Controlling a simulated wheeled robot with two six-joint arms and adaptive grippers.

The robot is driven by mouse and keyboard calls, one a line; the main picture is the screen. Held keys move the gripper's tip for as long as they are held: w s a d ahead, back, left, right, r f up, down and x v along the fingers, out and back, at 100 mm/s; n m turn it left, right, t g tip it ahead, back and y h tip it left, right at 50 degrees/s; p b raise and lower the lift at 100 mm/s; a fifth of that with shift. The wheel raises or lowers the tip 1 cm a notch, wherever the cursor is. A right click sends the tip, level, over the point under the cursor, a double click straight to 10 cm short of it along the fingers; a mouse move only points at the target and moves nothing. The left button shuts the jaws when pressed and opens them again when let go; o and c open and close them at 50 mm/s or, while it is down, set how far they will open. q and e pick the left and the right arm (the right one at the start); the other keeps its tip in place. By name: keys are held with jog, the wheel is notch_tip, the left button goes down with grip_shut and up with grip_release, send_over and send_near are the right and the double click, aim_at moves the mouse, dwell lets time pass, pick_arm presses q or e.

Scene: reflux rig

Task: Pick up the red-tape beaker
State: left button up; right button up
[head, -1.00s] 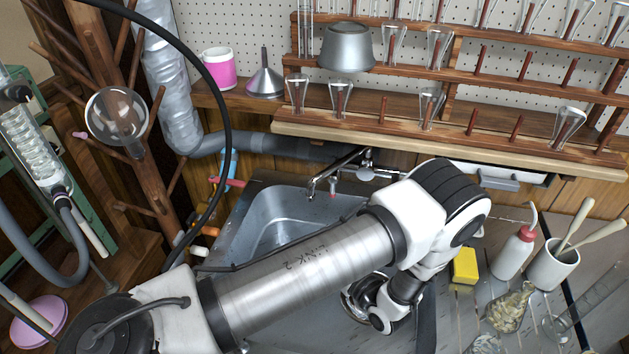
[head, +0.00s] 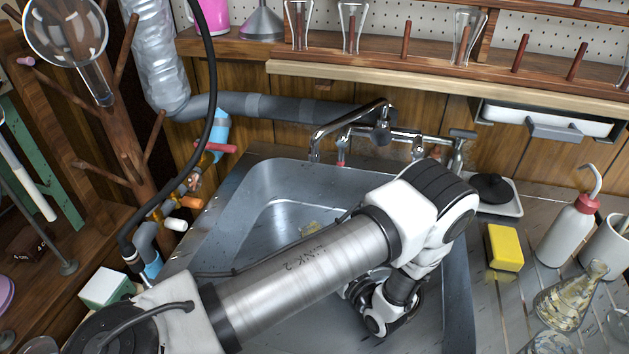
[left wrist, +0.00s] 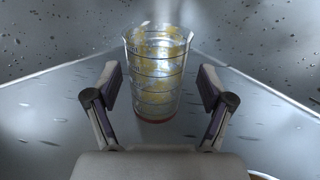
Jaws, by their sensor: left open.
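In the left wrist view a clear glass beaker (left wrist: 157,75) with dark ring markings, yellowish residue and a red band at its base stands upright in the metal sink. My left gripper (left wrist: 158,98) is open, with one finger on each side of the beaker's nearer part and a visible gap on both sides. The beaker appears a little beyond the fingertips. In the head view my left arm reaches over the sink (head: 262,185), and its wrist hides the gripper and the beaker. My right gripper is not in view.
A faucet (head: 345,130) stands behind the sink. On the counter to the right are a yellow sponge (head: 504,247), a wash bottle (head: 567,232) and a stained flask (head: 568,297). Sink walls rise close around the beaker. A wooden rack with glassware (head: 405,75) is above.

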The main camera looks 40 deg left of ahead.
pick_arm(q)
jog(key=a, duration=0.5)
jog(key=shift+w+a+r, duration=0.15)
jog(key=shift+w+a, duration=0.05)
jog(key=shift+w, duration=0.15)
jog(key=shift+d, duration=0.1)
jog(key=c, duration=1.3)
jog(key=shift+c, duration=0.5)
